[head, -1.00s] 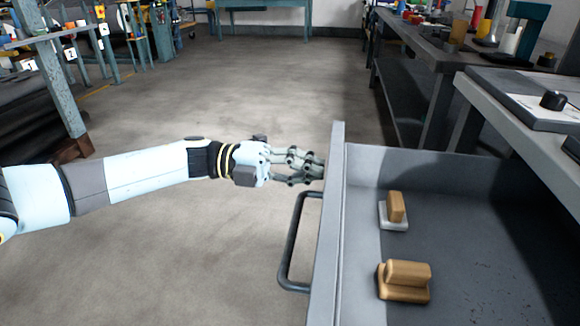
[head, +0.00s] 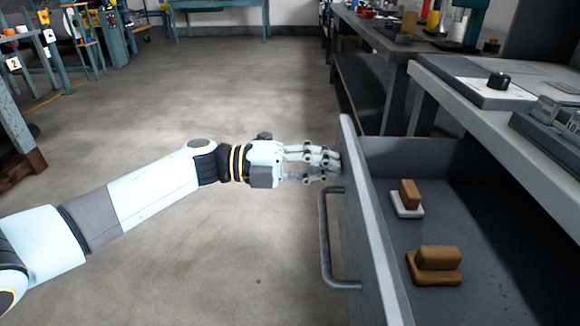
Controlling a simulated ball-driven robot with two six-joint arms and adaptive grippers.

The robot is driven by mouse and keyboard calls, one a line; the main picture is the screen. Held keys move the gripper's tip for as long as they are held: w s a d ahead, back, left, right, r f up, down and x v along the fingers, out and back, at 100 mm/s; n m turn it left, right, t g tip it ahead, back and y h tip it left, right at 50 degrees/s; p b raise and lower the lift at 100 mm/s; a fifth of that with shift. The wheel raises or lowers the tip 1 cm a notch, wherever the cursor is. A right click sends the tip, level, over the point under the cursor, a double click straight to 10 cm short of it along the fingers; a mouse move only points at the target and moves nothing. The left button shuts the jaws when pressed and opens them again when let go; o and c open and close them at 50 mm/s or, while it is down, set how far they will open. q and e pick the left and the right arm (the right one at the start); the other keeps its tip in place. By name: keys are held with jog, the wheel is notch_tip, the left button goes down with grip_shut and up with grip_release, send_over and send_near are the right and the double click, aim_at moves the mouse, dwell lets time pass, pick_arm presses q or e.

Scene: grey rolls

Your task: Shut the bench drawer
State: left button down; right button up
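The bench drawer (head: 372,228) stands pulled out from under the bench on the right in the head view. Its front panel faces left and has a dark bar handle (head: 326,245). Inside are a tan block on a white base (head: 408,203) and a larger brown block (head: 435,266). My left gripper (head: 336,165) is at the outer face of the front panel, above the handle and near the panel's far end. Its fingertips are at or very near the panel; contact is not clear. Finger spread is hard to judge. My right gripper is not in view.
The bench top (head: 470,92) overhangs the drawer at right and carries a flat device with a black knob (head: 498,81). Another bench (head: 390,42) stands beyond it. A teal-legged rack (head: 18,130) is at far left. The concrete floor between is clear.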

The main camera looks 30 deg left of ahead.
pick_arm(q)
jog(key=x, duration=2.1)
jog(key=shift+d+b, duration=0.3)
jog(key=shift+b, duration=0.05)
jog(key=shift+w+d, duration=0.3)
jog(key=shift+d, duration=0.15)
jog(key=shift+d+r, duration=0.1)
jog(key=shift+r, duration=0.05)
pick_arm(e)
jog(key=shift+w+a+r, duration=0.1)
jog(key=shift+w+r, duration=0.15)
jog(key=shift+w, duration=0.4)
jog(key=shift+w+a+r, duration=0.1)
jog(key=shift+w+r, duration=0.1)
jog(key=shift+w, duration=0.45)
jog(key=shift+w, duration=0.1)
